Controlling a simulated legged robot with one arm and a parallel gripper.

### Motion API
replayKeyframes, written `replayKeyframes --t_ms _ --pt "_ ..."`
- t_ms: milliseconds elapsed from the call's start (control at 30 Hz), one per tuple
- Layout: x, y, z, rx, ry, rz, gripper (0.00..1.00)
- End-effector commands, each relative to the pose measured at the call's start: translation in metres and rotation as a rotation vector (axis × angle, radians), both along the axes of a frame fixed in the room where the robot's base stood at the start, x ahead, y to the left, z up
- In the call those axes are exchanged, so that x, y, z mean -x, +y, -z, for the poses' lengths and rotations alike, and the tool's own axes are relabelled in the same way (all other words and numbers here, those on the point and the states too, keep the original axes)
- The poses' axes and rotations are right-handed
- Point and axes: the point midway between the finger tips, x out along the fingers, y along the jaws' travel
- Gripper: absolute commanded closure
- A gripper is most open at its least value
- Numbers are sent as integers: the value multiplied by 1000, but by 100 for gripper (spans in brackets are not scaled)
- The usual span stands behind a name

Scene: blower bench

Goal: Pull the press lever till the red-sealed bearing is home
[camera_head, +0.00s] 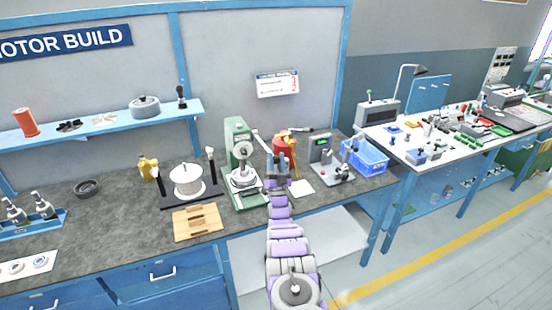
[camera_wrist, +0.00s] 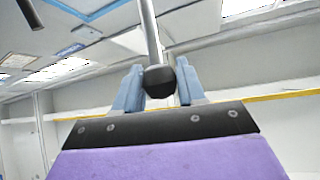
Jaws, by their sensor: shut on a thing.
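The green press (camera_head: 237,134) stands on the grey bench, with a round pale part (camera_head: 244,180) low on its front. Its lever (camera_head: 262,142) slopes down to the right from the press toward my gripper (camera_head: 277,163). In the wrist view the lever shows as a grey rod (camera_wrist: 150,35) ending in a black ball knob (camera_wrist: 159,82). My gripper's blue fingers (camera_wrist: 159,76) stand on either side of this knob and are shut on it. The red-sealed bearing cannot be made out; how far it sits in is not visible.
A red container (camera_head: 284,146) stands just behind my gripper. A grey device with a green display (camera_head: 321,147) and a blue crate (camera_head: 365,157) are to the right. A white spool on a stand (camera_head: 187,180) and a wooden block (camera_head: 196,221) are to the left.

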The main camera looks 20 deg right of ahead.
Motion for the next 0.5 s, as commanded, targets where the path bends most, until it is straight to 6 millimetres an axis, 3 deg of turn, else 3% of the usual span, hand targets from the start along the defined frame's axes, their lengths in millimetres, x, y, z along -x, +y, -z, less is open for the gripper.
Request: replayKeyframes --t_ms 33,367,400,500 --pt "1 -3 10 -3 16 5 100" --pt "0 -3 13 -4 21 5 100" --pt "-1 -3 14 -4 21 5 58" --pt "-1 -3 13 -4 21 6 49"
